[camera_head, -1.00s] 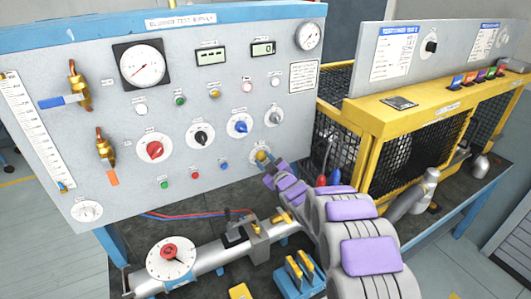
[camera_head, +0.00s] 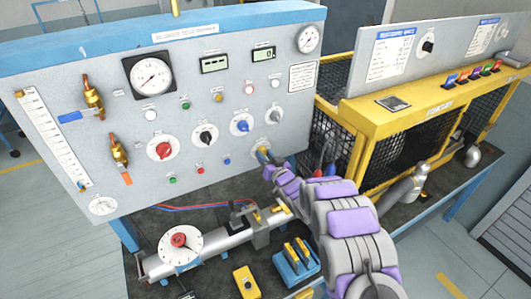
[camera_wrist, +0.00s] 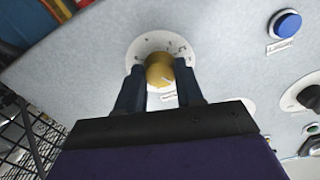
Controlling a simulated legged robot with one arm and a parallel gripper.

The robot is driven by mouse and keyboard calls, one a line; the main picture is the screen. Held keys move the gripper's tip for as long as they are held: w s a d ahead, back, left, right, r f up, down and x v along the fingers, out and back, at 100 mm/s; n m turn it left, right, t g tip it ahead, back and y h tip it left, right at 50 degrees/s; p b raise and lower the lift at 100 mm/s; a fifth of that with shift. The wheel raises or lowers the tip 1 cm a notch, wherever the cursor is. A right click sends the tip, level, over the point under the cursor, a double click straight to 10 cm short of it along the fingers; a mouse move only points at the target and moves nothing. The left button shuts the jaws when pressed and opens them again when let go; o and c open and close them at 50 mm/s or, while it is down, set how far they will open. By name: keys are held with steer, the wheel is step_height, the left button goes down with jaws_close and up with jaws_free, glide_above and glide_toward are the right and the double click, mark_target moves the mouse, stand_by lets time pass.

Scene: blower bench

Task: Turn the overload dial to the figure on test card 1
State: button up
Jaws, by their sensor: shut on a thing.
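A yellow knob (camera_wrist: 160,68) on a round white dial plate (camera_wrist: 147,44) fills the middle of the wrist view. My gripper (camera_wrist: 160,86) is shut on this knob, with one dark finger on each side. The dial's figures and label are too small or covered to read. In the head view my gripper (camera_head: 266,160) reaches the panel's lower right, where the arm hides much of the dial. Two printed white cards, a left card (camera_head: 390,56) and a right card (camera_head: 483,40), are on the grey board at right; their figures are unreadable.
The grey panel (camera_head: 130,125) carries a red knob (camera_head: 164,150), a black knob (camera_head: 206,138), a blue knob (camera_head: 242,126), gauges and buttons. A yellow mesh cage (camera_head: 400,125) stands right of my arm. A pipe with a round dial (camera_head: 181,246) lies on the bench below.

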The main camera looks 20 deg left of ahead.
steer(key=shift+m, duration=0.5)
steer(key=o, duration=0.9)
steer(key=shift+w+a+f, duration=0.15)
steer(key=shift+w, duration=0.05)
steer(key=shift+o, duration=0.7)
steer(key=shift+s, duration=0.15)
steer(key=shift+s+d, duration=0.25)
steer(key=shift+d, duration=0.25)
steer(key=v, duration=1.6)
steer(key=shift+s, duration=0.2)
